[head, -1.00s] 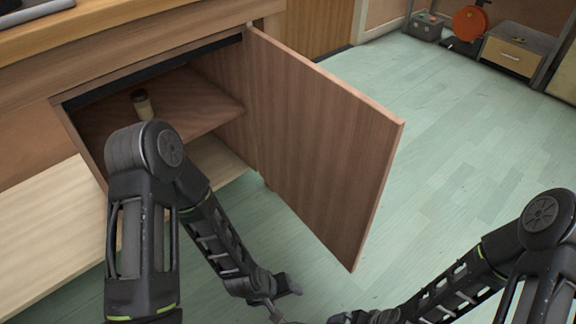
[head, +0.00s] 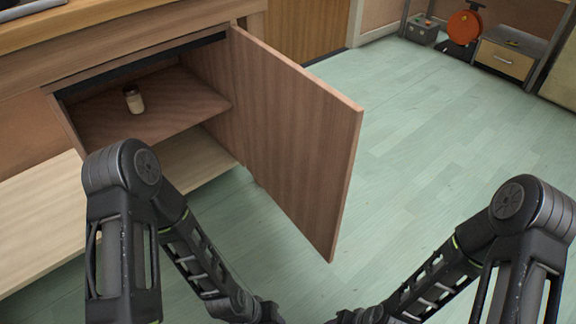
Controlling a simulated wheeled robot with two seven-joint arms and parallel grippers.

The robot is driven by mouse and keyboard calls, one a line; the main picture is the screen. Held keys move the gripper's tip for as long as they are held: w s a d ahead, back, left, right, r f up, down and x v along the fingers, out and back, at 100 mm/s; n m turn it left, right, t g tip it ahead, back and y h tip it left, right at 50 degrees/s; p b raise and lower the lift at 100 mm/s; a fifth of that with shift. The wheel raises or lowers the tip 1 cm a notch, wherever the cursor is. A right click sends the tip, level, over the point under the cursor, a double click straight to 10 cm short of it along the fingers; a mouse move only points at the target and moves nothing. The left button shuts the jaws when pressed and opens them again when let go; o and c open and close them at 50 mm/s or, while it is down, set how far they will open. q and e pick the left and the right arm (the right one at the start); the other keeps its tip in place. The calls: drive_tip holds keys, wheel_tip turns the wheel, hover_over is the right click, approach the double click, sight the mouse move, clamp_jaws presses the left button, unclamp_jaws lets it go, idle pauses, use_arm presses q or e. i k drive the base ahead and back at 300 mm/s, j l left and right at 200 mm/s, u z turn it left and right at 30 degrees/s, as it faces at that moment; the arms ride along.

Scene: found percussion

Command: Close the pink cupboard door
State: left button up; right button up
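The pink-brown wooden cupboard door (head: 295,135) stands wide open, hinged on the right side of the cupboard opening and swung out over the floor. The cupboard (head: 190,95) is open, with a shelf inside. My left arm comes in at the lower left, in front of the cupboard, and its gripper end is at the bottom edge, below the door. My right arm comes in at the lower right, to the right of the door. Neither arm appears to touch the door. The fingertips of both grippers are cut off by the bottom edge.
A small jar (head: 134,100) stands on the cupboard shelf. A pale wood panel (head: 40,225) lies at the left. A wooden counter (head: 110,22) runs above. A drawer unit (head: 504,58) and an orange round object (head: 464,27) stand far right. The green floor right of the door is clear.

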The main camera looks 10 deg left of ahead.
sight(301, 134)
drive_tip(key=l+u, duration=0.35)
drive_tip(key=l, duration=0.25)
drive_tip(key=l+u, duration=0.4)
drive_tip(key=l, duration=0.2)
drive_tip(key=k+l+u, duration=0.15)
drive_tip(key=l+u, duration=0.2)
drive_tip(key=l, duration=0.2)
drive_tip(key=i+l+u, duration=0.25)
drive_tip(key=l, duration=0.15)
drive_tip(key=l+u, duration=0.25)
drive_tip(key=l, duration=0.15)
drive_tip(key=i+l+u, duration=0.25)
drive_tip(key=l, duration=0.2)
drive_tip(key=l+u, duration=0.25)
drive_tip(key=l, duration=0.15)
drive_tip(key=k+z, duration=0.15)
drive_tip(key=z, duration=0.25)
drive_tip(key=k+z, duration=0.15)
drive_tip(key=z, duration=0.2)
drive_tip(key=k+z, duration=0.1)
drive_tip(key=z, duration=0.3)
